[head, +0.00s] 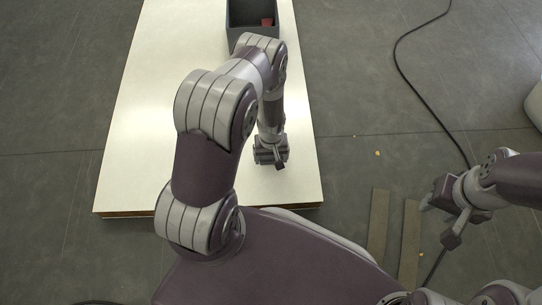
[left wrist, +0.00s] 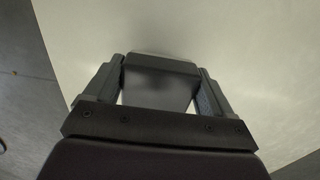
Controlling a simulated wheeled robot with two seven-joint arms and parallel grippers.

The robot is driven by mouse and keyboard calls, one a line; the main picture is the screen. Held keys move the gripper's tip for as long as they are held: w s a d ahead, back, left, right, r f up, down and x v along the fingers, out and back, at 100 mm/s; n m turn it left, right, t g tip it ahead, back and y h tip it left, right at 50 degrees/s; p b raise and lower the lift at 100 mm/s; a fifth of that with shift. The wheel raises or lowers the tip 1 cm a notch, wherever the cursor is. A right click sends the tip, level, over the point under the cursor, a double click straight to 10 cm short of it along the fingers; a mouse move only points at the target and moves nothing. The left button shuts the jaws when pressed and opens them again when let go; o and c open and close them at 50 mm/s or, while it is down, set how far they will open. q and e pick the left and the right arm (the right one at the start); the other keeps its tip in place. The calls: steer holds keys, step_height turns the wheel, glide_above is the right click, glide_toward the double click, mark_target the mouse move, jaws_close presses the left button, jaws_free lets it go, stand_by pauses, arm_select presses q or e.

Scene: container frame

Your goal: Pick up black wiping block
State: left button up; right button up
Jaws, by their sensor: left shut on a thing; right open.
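The black wiping block (left wrist: 158,84) is between the two fingers of my left gripper (left wrist: 160,92) in the left wrist view. The fingers are shut on its two sides. In the head view my left gripper (head: 271,157) is over the near right part of the white table, and the block is hard to make out there. I cannot tell whether the block touches the table. My right gripper (head: 450,219) is open and empty, off to the right of the table above the floor.
The white table (head: 140,130) lies below my left arm, with its near edge close to my body. A dark grey bin (head: 238,38) with a red thing (head: 267,22) in it stands at the far end. A black cable (head: 425,105) lies on the floor at right.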

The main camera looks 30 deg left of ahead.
arm_select(q)
steer(key=w+d+r+p, duration=0.5)
steer(key=w+d+r, duration=0.1)
steer(key=d+r, duration=0.2)
steer(key=shift+w+d, duration=0.2)
steer(key=shift+d, duration=0.7)
